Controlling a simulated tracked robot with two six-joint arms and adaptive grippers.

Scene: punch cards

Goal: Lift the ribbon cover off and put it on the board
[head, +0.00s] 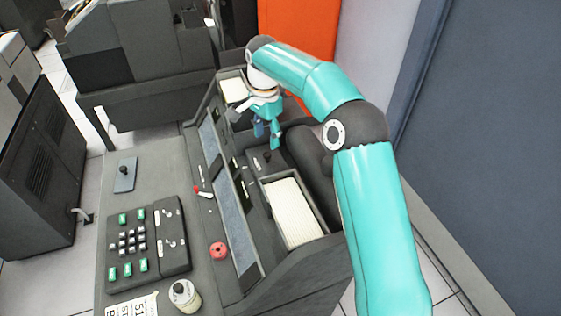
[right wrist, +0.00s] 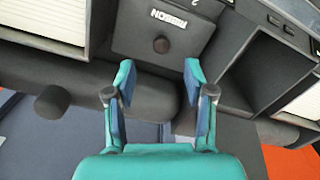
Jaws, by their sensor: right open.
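The ribbon cover (right wrist: 135,37) is a dark grey plate with a round brown knob and a label reading RIBBON. It sits on the machine between the card compartments. In the head view the cover (head: 256,164) is partly hidden by my right gripper (head: 267,137). In the right wrist view my right gripper (right wrist: 160,73) is open and empty, its fingertips either side of the line to the knob and apart from it. I cannot tell for sure which surface is the board; a flat grey desk surface (head: 165,160) lies left of the machine. My left gripper is not in view.
A blue-grey plate with a dark knob (head: 125,178) lies on the desk. A keypad (head: 145,240), a red knob (head: 218,251) and a cream jar (head: 185,296) are nearer. A compartment of cards (head: 293,212) is beside the cover. The desk's middle is clear.

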